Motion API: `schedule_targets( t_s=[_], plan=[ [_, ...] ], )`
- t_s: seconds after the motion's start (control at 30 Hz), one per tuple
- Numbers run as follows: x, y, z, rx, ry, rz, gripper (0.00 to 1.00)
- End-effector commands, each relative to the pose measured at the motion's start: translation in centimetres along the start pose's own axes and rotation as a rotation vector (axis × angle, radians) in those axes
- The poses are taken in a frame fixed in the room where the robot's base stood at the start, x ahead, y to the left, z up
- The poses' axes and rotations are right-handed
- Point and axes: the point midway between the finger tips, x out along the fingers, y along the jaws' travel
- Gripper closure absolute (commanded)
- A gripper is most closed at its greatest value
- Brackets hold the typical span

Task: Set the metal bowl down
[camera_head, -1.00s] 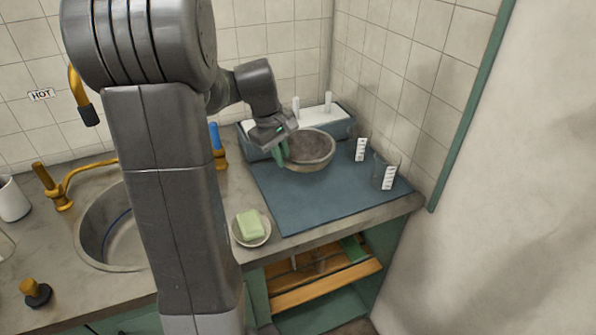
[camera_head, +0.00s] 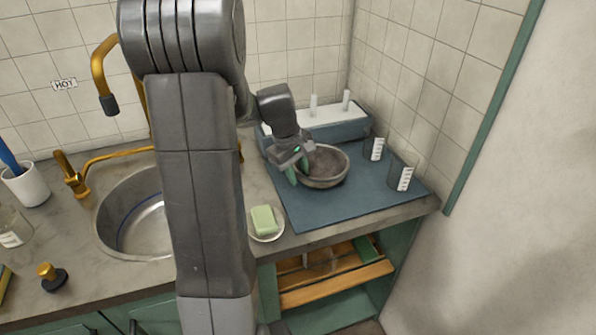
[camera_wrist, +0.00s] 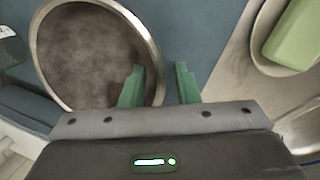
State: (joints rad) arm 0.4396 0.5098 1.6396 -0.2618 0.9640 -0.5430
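The metal bowl (camera_head: 325,181) is upright and appears to rest on the blue mat (camera_head: 365,200), in front of the grey-blue box. In the wrist view the bowl (camera_wrist: 82,60) fills the upper left, with a dull brown-grey inside. My gripper (camera_head: 295,168) is at the bowl's left side. In the wrist view my gripper's green fingers (camera_wrist: 160,78) stand apart, one over the inside of the bowl and one outside it. The rim lies between them, with a visible gap. The bowl's underside is hidden.
A grey-blue box (camera_head: 345,127) with white pegs stands behind the bowl. Two glass beakers (camera_head: 401,175) with white scales stand to its right. A green soap on a dish (camera_head: 264,221) lies left of the mat. The mat's front is clear.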

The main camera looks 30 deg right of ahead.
Motion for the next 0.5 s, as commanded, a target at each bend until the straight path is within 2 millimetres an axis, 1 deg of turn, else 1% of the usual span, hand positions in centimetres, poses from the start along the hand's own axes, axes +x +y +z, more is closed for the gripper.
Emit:
schedule_targets(
  t_s=[0.3,0.37,0.47,0.5],
  plan=[
    [-0.3,0.1,0.0,0.000,0.000,0.000,0.70],
    [-0.7,0.1,0.0,0.000,0.001,0.001,0.70],
    [-2.0,0.1,0.0,0.000,0.003,0.003,0.70],
    [-2.8,0.1,0.0,0.000,0.003,0.003,0.70]
  ],
)
